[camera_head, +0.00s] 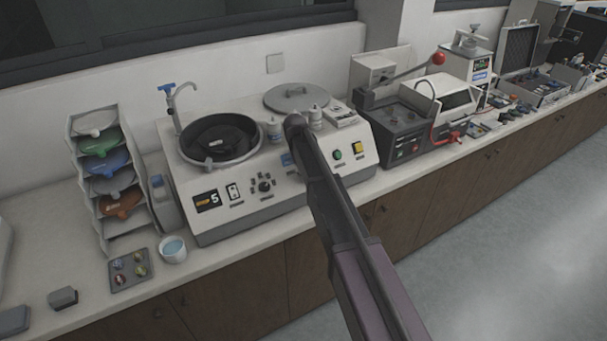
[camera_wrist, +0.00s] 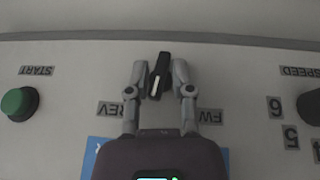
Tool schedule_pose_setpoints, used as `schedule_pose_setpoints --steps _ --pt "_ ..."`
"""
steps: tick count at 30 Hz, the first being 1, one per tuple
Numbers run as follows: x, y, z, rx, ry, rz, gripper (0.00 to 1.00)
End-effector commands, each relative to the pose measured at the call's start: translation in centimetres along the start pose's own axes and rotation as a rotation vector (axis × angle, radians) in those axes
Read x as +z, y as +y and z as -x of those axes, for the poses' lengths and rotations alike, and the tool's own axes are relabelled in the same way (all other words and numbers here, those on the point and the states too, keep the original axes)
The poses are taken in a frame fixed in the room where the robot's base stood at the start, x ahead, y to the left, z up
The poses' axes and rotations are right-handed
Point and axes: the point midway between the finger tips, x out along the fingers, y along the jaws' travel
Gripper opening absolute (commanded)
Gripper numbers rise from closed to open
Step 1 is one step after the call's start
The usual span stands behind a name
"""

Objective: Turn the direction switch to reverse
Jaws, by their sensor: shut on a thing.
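The direction switch (camera_wrist: 158,78) is a small black lever knob with a white line, seen in the wrist view. It sits on the grey panel, upside down in this view, between the REV label (camera_wrist: 117,108) and the FW label (camera_wrist: 210,116). The knob is slightly tilted, its white line leaning toward the REV side. My gripper (camera_wrist: 160,70) is shut on the knob, one finger on each side. In the head view my arm hides the switch and my gripper in front of the polishing machine (camera_head: 225,222).
In the wrist view a green START button (camera_wrist: 19,104) is at the left and the SPEED knob (camera_wrist: 310,107) at the right. In the head view the mounting press (camera_head: 400,128) stands right of the machine. A rack of coloured discs (camera_head: 108,170) is at the left.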

Motion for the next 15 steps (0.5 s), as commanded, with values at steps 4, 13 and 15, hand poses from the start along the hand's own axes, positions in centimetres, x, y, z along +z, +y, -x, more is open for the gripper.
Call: schedule_pose_setpoints --steps 4,13,15 --pt "0.15 0.08 -0.12 -0.134 -0.005 -0.055 0.0" --pt "0.18 0.25 -0.39 -0.395 -0.005 -0.167 0.0" --pt "0.16 0.25 -0.45 -0.455 -0.005 -0.193 0.0"
